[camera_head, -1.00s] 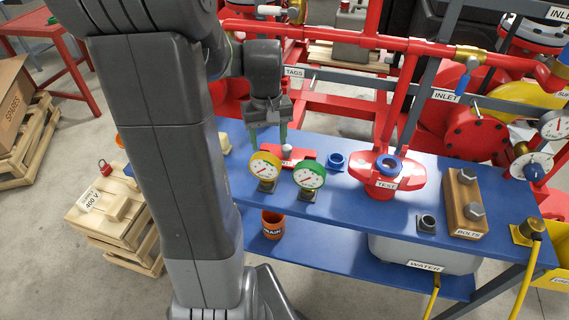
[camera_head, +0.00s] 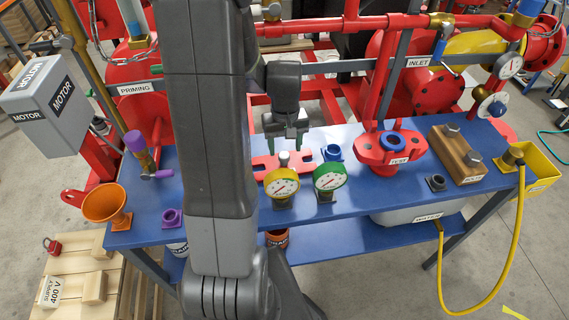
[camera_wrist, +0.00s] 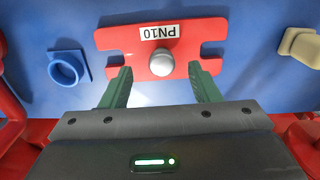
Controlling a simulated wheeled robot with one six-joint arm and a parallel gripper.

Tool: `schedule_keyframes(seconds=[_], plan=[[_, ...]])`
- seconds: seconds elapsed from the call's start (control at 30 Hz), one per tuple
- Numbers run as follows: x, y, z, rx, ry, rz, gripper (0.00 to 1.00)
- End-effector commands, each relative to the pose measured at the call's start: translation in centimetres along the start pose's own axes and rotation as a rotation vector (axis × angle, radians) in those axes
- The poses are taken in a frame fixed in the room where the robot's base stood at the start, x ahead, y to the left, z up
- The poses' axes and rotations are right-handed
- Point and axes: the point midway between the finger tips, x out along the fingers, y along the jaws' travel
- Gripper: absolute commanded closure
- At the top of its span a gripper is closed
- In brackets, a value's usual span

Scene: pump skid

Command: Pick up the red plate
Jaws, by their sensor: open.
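The red plate (camera_wrist: 118,38) lies on the blue bench top. It is flat, with notched ends, a "PN10" label and a silver knob (camera_wrist: 161,64). In the head view the red plate (camera_head: 262,163) shows behind two gauges, partly hidden by them and by my arm. My gripper (camera_wrist: 159,70) is open in the wrist view, its green fingers on either side of the knob, near the plate's edge. In the head view my gripper (camera_head: 287,142) hangs over the plate. Nothing is held. I cannot tell the height gap exactly.
A yellow gauge (camera_head: 281,184) and a green gauge (camera_head: 329,178) stand in front of the plate. A blue fitting (camera_wrist: 66,68) sits beside it. The red TEST flange (camera_head: 368,150) and a wooden bolt block (camera_head: 455,152) stand to the right. An orange funnel (camera_head: 105,203) stands left.

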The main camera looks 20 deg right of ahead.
Motion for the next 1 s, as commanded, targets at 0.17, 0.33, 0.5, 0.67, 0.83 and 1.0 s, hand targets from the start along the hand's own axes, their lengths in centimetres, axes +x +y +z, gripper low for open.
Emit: schedule_keyframes(seconds=[0.17, 0.33, 0.5, 0.67, 0.83, 1.0], plan=[[1.4, -0.1, -0.1, 0.000, -0.004, -0.001, 0.44], [3.5, -0.1, -0.4, 0.000, -0.004, -0.001, 0.44], [4.9, -0.1, -0.4, 0.000, -0.001, 0.000, 0.44], [5.2, -0.1, -0.4, 0.000, 0.001, 0.000, 0.44], [5.2, -0.1, -0.4, 0.000, 0.001, 0.000, 0.52], [5.2, -0.1, -0.4, 0.000, 0.001, 0.000, 0.85]])
